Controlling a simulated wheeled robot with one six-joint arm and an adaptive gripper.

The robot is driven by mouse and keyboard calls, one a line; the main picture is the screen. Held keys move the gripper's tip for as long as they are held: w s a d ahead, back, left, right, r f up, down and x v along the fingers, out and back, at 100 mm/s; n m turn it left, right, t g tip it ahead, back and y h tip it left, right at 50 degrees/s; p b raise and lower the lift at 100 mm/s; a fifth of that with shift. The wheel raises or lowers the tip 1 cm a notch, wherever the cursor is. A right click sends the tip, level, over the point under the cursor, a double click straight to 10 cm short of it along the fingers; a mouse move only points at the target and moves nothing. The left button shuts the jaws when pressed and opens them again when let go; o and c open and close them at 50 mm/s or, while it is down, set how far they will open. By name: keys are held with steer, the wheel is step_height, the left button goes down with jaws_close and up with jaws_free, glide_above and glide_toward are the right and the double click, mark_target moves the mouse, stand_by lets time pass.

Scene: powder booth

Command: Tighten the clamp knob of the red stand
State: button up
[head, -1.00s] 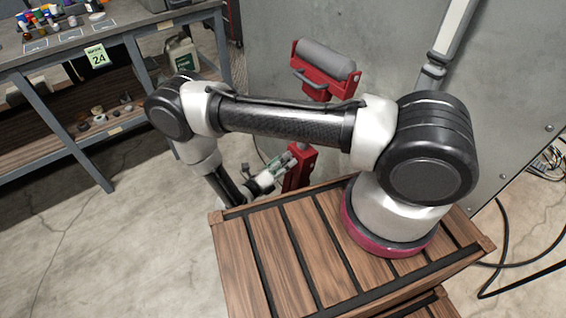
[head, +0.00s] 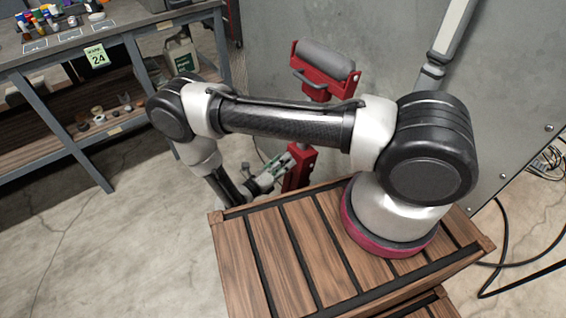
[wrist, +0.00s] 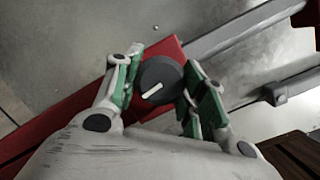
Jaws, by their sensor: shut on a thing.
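The red stand (head: 319,84) stands by the grey wall, with a grey roller and a handle on its red head. Its lower red post (head: 300,172) shows behind the wooden deck. In the wrist view, the round dark clamp knob (wrist: 161,77) with a white pointer line sits on the red part of the stand. My gripper (wrist: 163,75) has its green-padded fingers on both sides of the knob and is shut on it. In the head view, my gripper (head: 278,167) reaches the post from the left; the knob cannot be made out there.
A workbench (head: 60,55) with small coloured items and a card marked 24 stands at the left. A pale jug (head: 182,55) is on its shelf. The grey wall (head: 400,60) is close behind the stand. Black cables (head: 505,250) lie at the right. Floor at the left is clear.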

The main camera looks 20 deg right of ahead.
steer(key=m+g+h, duration=0.1)
steer(key=m, duration=0.4)
steer(key=m+g, duration=0.1)
steer(key=m, duration=0.1)
steer(key=m+h, duration=0.1)
steer(key=m, duration=0.2)
steer(key=shift+w+m+g, duration=0.1)
steer(key=shift+m+g, duration=0.2)
steer(key=shift+g, duration=0.1)
steer(key=m, duration=0.2)
steer(key=m+g, duration=0.1)
steer(key=m, duration=0.2)
steer(key=shift+m+g, duration=1.1)
steer(key=shift+m, duration=1.8)
steer(key=o, duration=1)
steer(key=shift+o, duration=0.2)
steer(key=shift+a, duration=0.1)
